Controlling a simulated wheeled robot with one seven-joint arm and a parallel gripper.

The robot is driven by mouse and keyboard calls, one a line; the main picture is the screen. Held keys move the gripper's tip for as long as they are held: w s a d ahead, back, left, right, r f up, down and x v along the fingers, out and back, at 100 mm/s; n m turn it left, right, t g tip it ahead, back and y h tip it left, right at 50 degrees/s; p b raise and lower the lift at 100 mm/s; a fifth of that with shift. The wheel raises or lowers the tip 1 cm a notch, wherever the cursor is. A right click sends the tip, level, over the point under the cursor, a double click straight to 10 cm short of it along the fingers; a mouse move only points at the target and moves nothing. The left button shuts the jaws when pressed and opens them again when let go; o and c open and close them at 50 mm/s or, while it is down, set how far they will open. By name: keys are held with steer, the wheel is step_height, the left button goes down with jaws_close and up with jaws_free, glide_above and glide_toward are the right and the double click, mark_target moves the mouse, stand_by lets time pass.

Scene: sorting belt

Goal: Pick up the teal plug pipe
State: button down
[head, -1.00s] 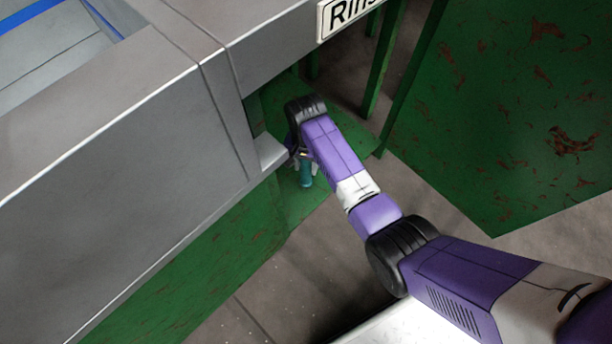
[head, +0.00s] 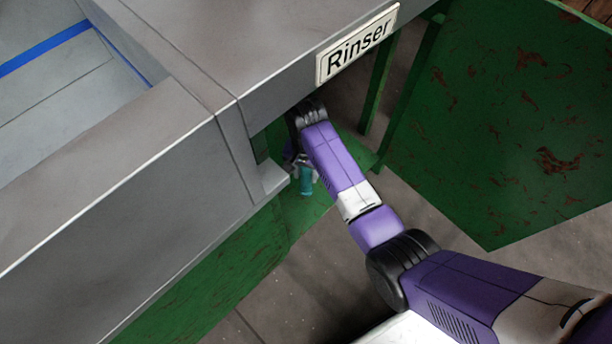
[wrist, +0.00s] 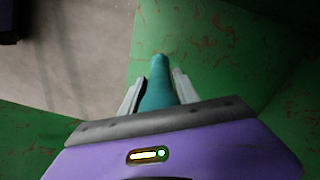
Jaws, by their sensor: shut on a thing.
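The teal plug pipe (wrist: 157,84) sits between the two pale fingers of my gripper (wrist: 157,90) in the wrist view. My gripper is shut on it. The pipe's far end sticks out past the fingertips, and its near part is hidden behind the gripper body. In the head view the teal pipe (head: 306,181) shows below my gripper (head: 302,165), beside the grey machine's lower corner and above a green surface. The dim light there hides whether the pipe touches that surface.
The grey machine (head: 150,180) with the "Rinser" sign (head: 357,45) overhangs my gripper closely at the left and above. A green, rust-marked panel (head: 510,120) stands at the right, with green legs (head: 378,85) beside it. Grey floor (head: 300,285) is open below.

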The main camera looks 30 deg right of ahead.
step_height(320, 180, up, 14)
steer(key=p, duration=0.6)
steer(key=shift+r, duration=0.25)
steer(key=c, duration=1.6)
jaws_free()
steer(key=c, duration=0.4)
